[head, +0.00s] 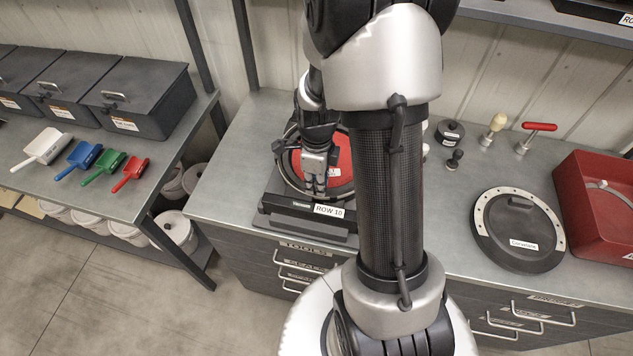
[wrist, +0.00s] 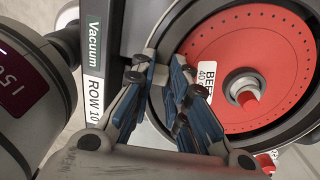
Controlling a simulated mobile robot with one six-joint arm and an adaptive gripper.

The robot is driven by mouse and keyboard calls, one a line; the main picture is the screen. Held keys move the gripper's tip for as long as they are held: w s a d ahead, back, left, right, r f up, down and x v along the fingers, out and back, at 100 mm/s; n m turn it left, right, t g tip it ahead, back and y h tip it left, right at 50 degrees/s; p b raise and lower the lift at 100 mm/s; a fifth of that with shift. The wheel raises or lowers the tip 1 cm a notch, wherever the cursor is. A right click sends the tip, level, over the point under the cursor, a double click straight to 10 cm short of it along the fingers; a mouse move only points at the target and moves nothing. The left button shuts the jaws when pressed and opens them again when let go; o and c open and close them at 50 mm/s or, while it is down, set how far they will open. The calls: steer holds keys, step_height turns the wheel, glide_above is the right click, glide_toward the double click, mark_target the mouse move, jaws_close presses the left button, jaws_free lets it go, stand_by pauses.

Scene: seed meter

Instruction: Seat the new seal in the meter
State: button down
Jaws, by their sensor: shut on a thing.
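The meter (head: 270,219), labelled "ROW 10", lies on the bench with its round opening facing up. Its red disc (head: 341,160) sits inside, partly hidden behind my arm. In the wrist view the disc (wrist: 255,45) has a ring of small holes, a white label and a central hub with a red tip. My gripper (head: 316,186) is over the front left part of the opening. In the wrist view my gripper (wrist: 182,92) is shut at the dark round rim, on what seems to be the thin black seal. The fingers hide the gripped part; I cannot tell how the seal lies in the meter.
A dark round cover (head: 497,258) with a pale rim lies right of my arm. Behind it stand a black canister (head: 449,133), a brush (head: 493,128) and a red-handled tool (head: 538,130). A red housing (head: 574,187) stands far right. Coloured scoops (head: 103,168) lie on the left bench.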

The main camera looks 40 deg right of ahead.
steer(key=shift+d+f, duration=0.1)
steer(key=shift+f, duration=0.25)
steer(key=c, duration=2)
jaws_free()
steer(key=shift+c, duration=0.2)
steer(key=o, duration=0.4)
steer(key=shift+w+d, duration=0.1)
steer(key=shift+d, duration=0.05)
steer(key=shift+o, duration=0.8)
steer(key=shift+w, duration=0.1)
steer(key=shift+r, duration=0.1)
steer(key=shift+c, duration=0.4)
steer(key=shift+w+r+p, duration=0.15)
steer(key=shift+r+p, duration=0.55)
steer(key=shift+r, duration=0.05)
steer(key=shift+r+p, duration=3)
steer(key=shift+r, duration=1)
